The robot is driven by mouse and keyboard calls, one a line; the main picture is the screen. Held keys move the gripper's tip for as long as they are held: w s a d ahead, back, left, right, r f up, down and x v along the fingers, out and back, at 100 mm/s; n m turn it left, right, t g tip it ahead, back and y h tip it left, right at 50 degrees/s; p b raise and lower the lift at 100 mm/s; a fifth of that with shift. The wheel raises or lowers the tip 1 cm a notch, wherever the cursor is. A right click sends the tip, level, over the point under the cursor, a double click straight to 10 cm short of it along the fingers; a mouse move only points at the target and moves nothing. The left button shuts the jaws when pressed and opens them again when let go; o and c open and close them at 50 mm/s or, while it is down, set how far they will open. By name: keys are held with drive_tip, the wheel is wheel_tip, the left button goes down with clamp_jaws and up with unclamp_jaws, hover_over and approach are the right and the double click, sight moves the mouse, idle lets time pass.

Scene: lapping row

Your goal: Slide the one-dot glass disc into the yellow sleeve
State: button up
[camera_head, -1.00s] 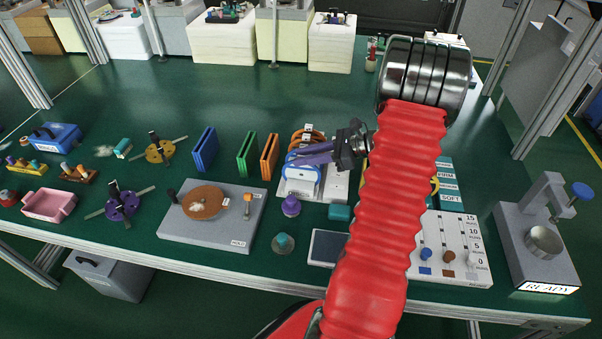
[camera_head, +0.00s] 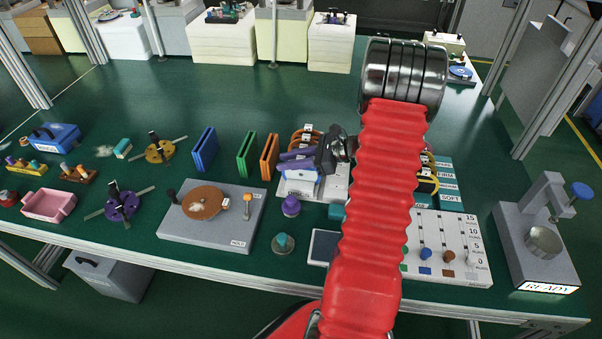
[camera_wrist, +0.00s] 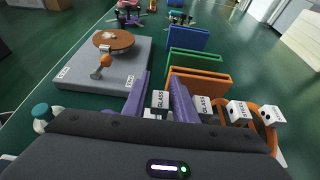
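My gripper (camera_head: 285,160) has two purple fingers, which are apart and reach down over the disc rack (camera_head: 335,185). In the wrist view the fingers (camera_wrist: 160,78) stand on either side of a tag reading GLASS (camera_wrist: 160,99), with gaps beside it. A second GLASS tag (camera_wrist: 203,106) sits just outside the right finger. The dots on both glass tags are too small to read. The glass discs are mostly hidden by the fingers and wrist. I cannot make out a yellow sleeve; a yellow curved edge (camera_head: 436,184) shows beside my arm.
Blue (camera_head: 205,149), green (camera_head: 247,154) and orange (camera_head: 269,157) sleeves stand left of the rack. STEEL-tagged discs (camera_wrist: 238,109) are close on the right in the wrist view. A grey plate with a brown wheel (camera_head: 204,203) lies left; a press marked READY (camera_head: 540,240) stands right.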

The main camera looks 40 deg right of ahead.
idle(0.4)
clamp_jaws()
idle(0.4)
